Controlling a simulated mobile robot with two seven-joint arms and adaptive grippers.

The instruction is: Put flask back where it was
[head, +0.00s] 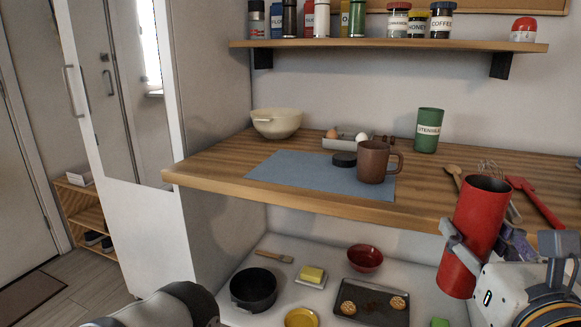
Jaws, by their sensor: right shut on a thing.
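The red flask (476,232), a tall cylinder with a dark round top, is held nearly upright at the right. My right gripper (474,245) is shut around its middle. The flask stands out in front of the wooden counter's (225,180) front edge, and its lower part overlaps the white lower shelf in the picture. The wooden upper shelf (390,44) carries several bottles and jars, with bare room between the coffee jar (441,20) and a red-and-white container (524,30). Only part of my left arm shows at the bottom left; its gripper is out of view.
A bowl (276,123), egg tray (345,143) and green utensil cup (429,130) stand behind. Utensils (538,205) lie right. Below are a pot (254,290) and baking tray (372,304).

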